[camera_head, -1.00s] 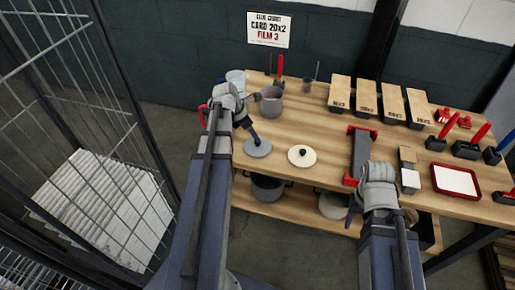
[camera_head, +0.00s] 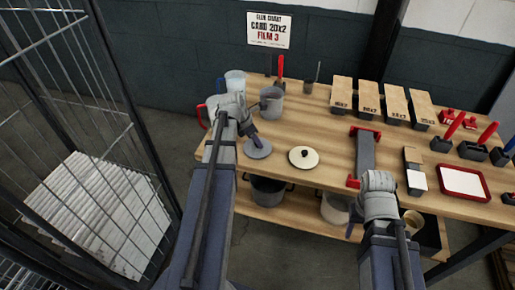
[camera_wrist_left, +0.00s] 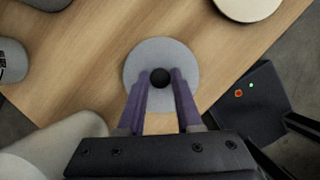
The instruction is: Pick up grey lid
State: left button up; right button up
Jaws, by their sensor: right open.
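The grey lid (camera_head: 262,153), a round disc with a black knob, lies on the wooden table near its front left edge. In the left wrist view the lid (camera_wrist_left: 160,50) is centred below my left gripper (camera_wrist_left: 160,82). The two purple fingers stand on either side of the black knob (camera_wrist_left: 160,77), very close to it. I cannot tell whether they touch it. In the head view my left gripper (camera_head: 255,140) reaches down to the lid and hides part of it. My right gripper (camera_head: 354,226) is open and low by the table's front edge, partly hidden by its wrist.
A cream lid (camera_head: 303,164) lies right of the grey lid. A grey pot (camera_head: 271,103) and a pale mug (camera_head: 236,80) stand behind my left gripper. A grey holder with red ends (camera_head: 365,155) and a red tray (camera_head: 463,182) are further right. Pots sit on the lower shelf.

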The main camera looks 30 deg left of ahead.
pick_arm(q)
grip_shut()
dwell(0.3)
notch_tip(320, 180, up, 10)
jog(key=p, duration=1)
jog(key=shift+r, duration=0.15)
